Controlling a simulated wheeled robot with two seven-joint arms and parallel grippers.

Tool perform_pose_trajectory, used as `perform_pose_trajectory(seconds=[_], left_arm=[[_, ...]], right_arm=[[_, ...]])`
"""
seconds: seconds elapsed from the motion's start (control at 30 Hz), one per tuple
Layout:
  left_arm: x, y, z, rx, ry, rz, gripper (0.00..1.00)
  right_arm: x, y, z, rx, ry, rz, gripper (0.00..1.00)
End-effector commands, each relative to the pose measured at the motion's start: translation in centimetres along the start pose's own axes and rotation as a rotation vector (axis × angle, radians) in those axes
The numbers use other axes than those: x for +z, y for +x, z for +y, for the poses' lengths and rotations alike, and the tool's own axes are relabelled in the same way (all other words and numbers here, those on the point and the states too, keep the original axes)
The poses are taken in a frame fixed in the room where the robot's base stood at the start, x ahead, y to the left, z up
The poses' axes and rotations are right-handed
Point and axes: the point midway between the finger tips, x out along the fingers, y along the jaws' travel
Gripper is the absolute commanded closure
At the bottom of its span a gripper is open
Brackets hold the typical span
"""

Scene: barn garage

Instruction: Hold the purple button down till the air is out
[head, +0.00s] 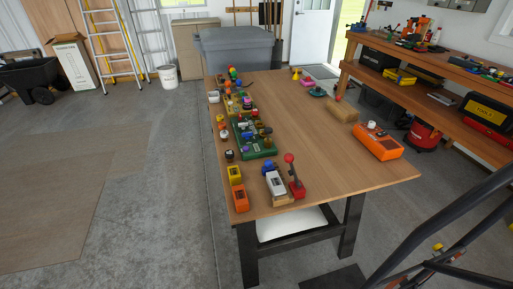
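A wooden table (330,128) stands in the middle of the head view. A crowded row of small coloured buttons and switches runs along its left side. A small purple spot (247,102) shows among them towards the far end; it is too small to tell whether it is the purple button or whether it is pressed. Neither of my grippers is in view.
A red-knobbed lever (296,178), an orange box (376,142) and a brown block (342,110) stand on the table. A grey bin (238,48) is behind it, a workbench (440,70) to the right. Dark tubes (440,235) cross the lower right. The floor at left is mostly clear.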

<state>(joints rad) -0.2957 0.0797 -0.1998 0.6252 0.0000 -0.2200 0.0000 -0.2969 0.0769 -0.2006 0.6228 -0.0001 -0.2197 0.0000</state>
Motion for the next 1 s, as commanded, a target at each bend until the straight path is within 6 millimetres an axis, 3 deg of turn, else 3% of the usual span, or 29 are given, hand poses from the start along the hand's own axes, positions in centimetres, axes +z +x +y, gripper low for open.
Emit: perform_pose_trajectory(seconds=[0.03, 0.13, 0.17, 1.0], left_arm=[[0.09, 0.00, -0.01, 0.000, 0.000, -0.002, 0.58], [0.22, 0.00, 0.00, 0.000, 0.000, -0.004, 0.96], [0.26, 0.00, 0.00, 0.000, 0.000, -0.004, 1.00], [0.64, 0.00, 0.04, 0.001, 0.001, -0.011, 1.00]], right_arm=[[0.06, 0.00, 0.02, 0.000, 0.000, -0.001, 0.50], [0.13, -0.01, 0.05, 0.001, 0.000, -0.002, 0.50], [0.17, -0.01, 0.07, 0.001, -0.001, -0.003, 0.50], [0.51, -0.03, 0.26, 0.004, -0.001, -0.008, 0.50]])
